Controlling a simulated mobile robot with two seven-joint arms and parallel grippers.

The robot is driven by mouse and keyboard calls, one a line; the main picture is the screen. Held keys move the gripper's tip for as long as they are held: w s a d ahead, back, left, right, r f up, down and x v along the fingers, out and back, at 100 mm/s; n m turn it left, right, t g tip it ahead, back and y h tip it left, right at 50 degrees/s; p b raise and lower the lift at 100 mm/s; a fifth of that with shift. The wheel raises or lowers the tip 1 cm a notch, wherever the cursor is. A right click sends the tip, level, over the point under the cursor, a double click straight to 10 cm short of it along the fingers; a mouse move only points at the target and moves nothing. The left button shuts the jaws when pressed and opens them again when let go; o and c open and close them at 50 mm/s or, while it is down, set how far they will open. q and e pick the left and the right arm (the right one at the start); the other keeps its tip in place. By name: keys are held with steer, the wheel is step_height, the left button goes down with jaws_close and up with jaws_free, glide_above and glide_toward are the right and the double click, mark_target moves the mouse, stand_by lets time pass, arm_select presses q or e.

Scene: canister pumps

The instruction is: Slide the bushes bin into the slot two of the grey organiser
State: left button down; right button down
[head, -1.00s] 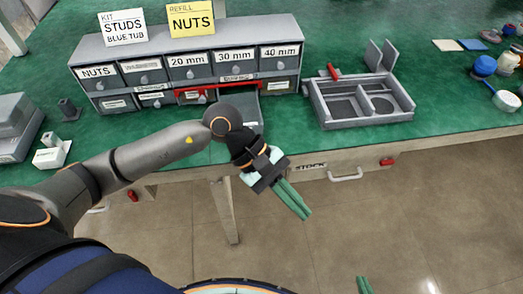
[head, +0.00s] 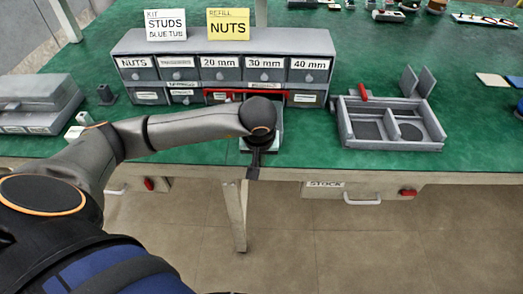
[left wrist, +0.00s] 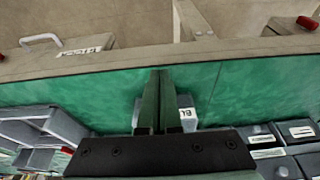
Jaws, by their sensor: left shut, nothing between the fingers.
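The grey organiser (head: 215,42) stands at the back of the green table, with labelled drawers in two rows. A red bar runs along the lower row. A light grey bin stands on the table in front of the organiser, mostly hidden by my left wrist in the head view. It shows in the left wrist view (left wrist: 208,109) with a partly covered label, so I cannot read its full name. My left gripper (left wrist: 162,95) is shut and empty, its green fingers in front of the bin; I cannot tell whether they touch it. My right gripper is out of view.
A grey divided tray (head: 391,144) with upright flaps stands to the right. A grey case (head: 35,100) and small blocks are at the left. The table's front edge carries a STOCK drawer (head: 326,184) with a handle. Green table between organiser and tray is clear.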

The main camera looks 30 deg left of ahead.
arm_select(q)
steer(key=w+f, duration=0.1)
steer(key=w+a+f, duration=0.1)
steer(key=shift+w+a+f, duration=0.15)
steer(key=shift+w+a, duration=0.1)
steer(key=shift+w, duration=0.05)
steer(key=shift+w+a, duration=0.4)
steer(key=shift+w, duration=0.3)
